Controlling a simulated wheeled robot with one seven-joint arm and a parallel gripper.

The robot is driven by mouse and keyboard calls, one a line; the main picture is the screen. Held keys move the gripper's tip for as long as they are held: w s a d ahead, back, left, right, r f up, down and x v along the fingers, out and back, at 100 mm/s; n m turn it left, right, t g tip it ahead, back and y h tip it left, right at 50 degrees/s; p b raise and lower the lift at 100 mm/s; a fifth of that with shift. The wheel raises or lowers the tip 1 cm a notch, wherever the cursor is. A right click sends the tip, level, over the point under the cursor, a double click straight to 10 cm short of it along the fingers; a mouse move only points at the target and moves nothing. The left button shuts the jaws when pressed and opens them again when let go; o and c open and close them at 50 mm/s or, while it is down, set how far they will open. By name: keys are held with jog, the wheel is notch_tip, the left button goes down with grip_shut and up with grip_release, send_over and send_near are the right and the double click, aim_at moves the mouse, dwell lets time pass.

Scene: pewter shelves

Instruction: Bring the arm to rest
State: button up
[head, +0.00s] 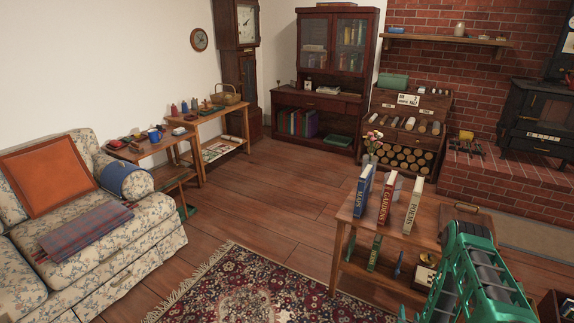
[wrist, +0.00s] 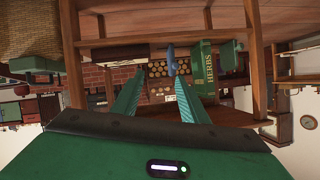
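My arm (head: 475,275) shows as green links at the lower right of the head view, in front of the right part of the small wooden shelf unit (head: 342,215). My gripper (wrist: 158,82) shows in the wrist view with its two teal fingers spread apart. Nothing is between the fingers. The wrist picture is upside down, and the fingers point toward the lower tier of the shelf unit. A green book marked HERBS (wrist: 208,65) stands near the right finger there. In the head view I cannot make out the fingertips.
Books marked MAPS (head: 362,192), GARDENS (head: 387,195) and POEMS (head: 412,205) stand on the unit's top. A patterned rug (head: 255,290) lies before it. A floral sofa (head: 110,245) is at left. The wooden floor (head: 280,185) behind the unit is clear.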

jog(key=w+d+r+n+g+y, duration=0.15)
jog(key=w+r, duration=0.25)
jog(key=r, duration=0.4)
jog(key=w+d+r+n+g, duration=0.1)
jog(key=w+d+r, duration=0.25)
jog(key=r, duration=0.45)
jog(key=s+r+g, duration=0.3)
jog(key=s+r, duration=0.3)
jog(key=r, duration=0.6)
jog(key=s+r+g, duration=0.2)
jog(key=s+r, duration=0.3)
jog(key=r, duration=0.7)
jog(key=s+a+r+g+y, duration=0.1)
jog(key=s+a+r, duration=0.2)
jog(key=s, duration=0.7)
jog(key=s+a+r+m+g+y, duration=0.1)
jog(key=s+a+r+g, duration=0.1)
jog(key=s+a+r, duration=0.2)
jog(key=s+a+r+g+y, duration=0.1)
jog(key=s+a+r, duration=0.3)
jog(key=s+r, duration=0.5)
jog(key=s+g, duration=0.1)
jog(key=s, duration=0.8)
jog(key=shift+y, duration=0.35)
jog(key=shift+w, duration=0.1)
